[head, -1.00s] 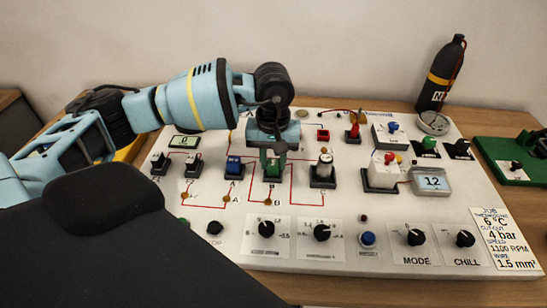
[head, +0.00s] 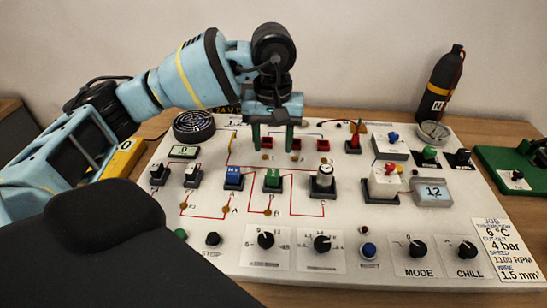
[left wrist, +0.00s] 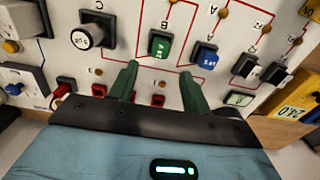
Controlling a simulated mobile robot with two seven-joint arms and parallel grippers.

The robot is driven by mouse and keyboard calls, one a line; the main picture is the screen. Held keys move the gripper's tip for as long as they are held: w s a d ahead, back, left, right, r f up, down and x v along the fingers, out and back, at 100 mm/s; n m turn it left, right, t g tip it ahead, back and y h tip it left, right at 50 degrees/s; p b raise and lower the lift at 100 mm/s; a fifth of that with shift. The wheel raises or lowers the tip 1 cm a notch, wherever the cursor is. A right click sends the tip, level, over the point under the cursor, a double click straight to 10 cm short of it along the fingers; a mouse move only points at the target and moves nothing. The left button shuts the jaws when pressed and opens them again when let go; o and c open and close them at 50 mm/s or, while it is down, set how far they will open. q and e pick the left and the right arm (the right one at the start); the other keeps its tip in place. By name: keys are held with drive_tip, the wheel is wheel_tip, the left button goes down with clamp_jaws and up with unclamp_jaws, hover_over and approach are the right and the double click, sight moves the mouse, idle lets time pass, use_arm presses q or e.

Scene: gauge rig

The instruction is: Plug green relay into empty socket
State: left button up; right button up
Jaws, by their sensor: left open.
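The green relay (head: 272,178) sits upright in the dark socket at position B on the white panel, and it also shows in the left wrist view (left wrist: 159,44). My left gripper (head: 273,145) is open and empty, behind and above the relay and apart from it. In the left wrist view, the two green fingers of my left gripper (left wrist: 157,86) are spread apart below the relay in the picture. No empty relay socket is clearly visible. My right gripper is out of view.
A blue relay (head: 234,178) stands just left of the green one, and a white-topped black part (head: 323,182) stands to its right. Small red sockets (head: 323,145) lie behind. Knobs (head: 322,242) line the panel front. A black bottle (head: 440,86) stands at the back right.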

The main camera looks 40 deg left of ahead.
use_arm(q)
drive_tip(key=shift+r, duration=1.8)
drive_tip(key=shift+f, duration=0.1)
